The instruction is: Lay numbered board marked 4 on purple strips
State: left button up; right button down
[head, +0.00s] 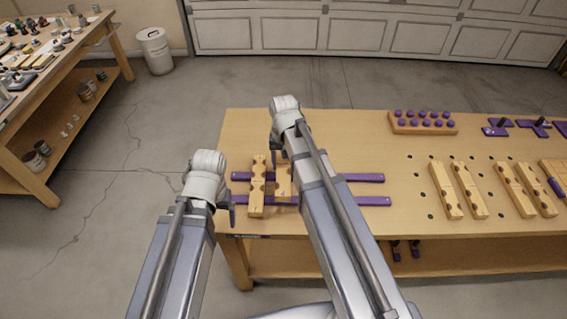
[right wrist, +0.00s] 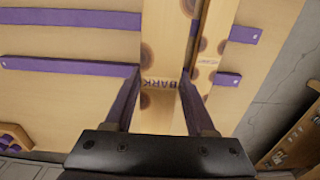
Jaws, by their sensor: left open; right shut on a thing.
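Two purple strips lie across the left part of the bench, a back strip (head: 363,178) and a front strip (head: 373,201). A wooden board (head: 257,187) with dark round spots lies across both near their left ends; it also shows in the right wrist view (right wrist: 209,62). My right gripper (right wrist: 160,76) is shut on a second spotted board (right wrist: 163,40), which reads "BARK" and runs beside the first. In the head view this held board (head: 283,182) is over the strips, partly hidden by my arm; touching is unclear. No number is legible. My left gripper (head: 231,207) is open and empty, left of the boards.
Several similar boards (head: 445,190) lie further right on the bench (head: 400,225). A wooden block with purple pegs (head: 422,123) and purple tools (head: 495,131) are at the back right. Rows of holes mark the bench top. The bench's left edge is close to my left gripper.

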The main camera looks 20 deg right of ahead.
jog(key=shift+f+b, duration=3.55)
jog(key=shift+f, duration=0.1)
jog(key=shift+f+b, duration=0.6)
jog(key=shift+f, duration=0.3)
jog(key=shift+f+b, duration=0.15)
jog(key=shift+b, duration=0.3)
jog(key=shift+c, duration=0.7)
grip_release()
notch_tip(320, 180, up, 8)
jog(key=p, duration=0.8)
